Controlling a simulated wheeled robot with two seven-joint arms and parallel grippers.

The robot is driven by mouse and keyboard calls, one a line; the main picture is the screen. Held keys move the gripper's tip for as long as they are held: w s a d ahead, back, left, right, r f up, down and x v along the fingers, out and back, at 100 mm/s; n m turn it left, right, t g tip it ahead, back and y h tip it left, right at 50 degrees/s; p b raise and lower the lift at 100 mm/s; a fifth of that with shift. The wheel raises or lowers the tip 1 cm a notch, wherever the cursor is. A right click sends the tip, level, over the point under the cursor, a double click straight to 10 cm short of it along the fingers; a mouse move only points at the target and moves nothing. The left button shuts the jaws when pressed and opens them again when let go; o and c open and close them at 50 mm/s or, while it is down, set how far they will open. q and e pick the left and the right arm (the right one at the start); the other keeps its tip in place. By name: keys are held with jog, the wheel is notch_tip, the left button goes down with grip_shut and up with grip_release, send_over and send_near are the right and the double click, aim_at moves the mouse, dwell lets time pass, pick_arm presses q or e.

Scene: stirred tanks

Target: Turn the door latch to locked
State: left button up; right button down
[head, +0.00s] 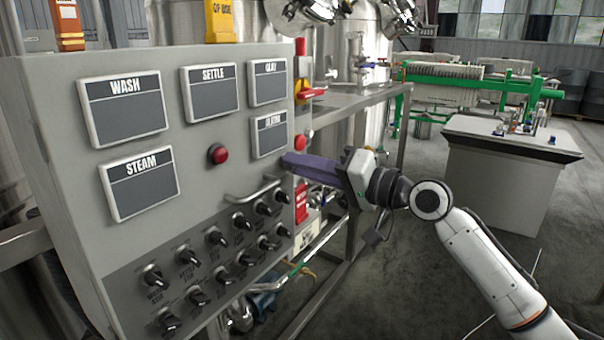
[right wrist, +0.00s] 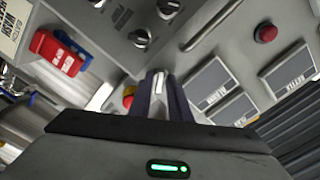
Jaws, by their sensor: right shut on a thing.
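The grey control cabinet (head: 230,110) fills the left of the head view, and my right gripper (head: 287,162) reaches its right-hand edge from the right. Its dark purple fingers are shut on a small pale metal piece, which looks like the door latch (right wrist: 159,80) and shows between the fingertips in the right wrist view. The fingers hide the latch in the head view. Whether it stands at locked or unlocked I cannot tell. My left gripper is not in view.
A bar handle (head: 253,190) and several black knobs (head: 216,236) are on the cabinet front, with a red button (head: 218,154). Red and blue padlocks (right wrist: 57,52) hang near the fingers.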

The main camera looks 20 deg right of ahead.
pick_arm(q)
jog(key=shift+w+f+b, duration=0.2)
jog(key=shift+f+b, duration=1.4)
jog(key=shift+b, duration=0.75)
pick_arm(e)
jog(key=shift+n, duration=5.3)
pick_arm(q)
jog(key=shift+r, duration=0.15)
pick_arm(e)
jog(key=shift+n, duration=0.3)
jog(key=c, duration=2)
grip_release()
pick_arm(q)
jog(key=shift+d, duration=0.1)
pick_arm(e)
jog(key=shift+o, duration=0.7)
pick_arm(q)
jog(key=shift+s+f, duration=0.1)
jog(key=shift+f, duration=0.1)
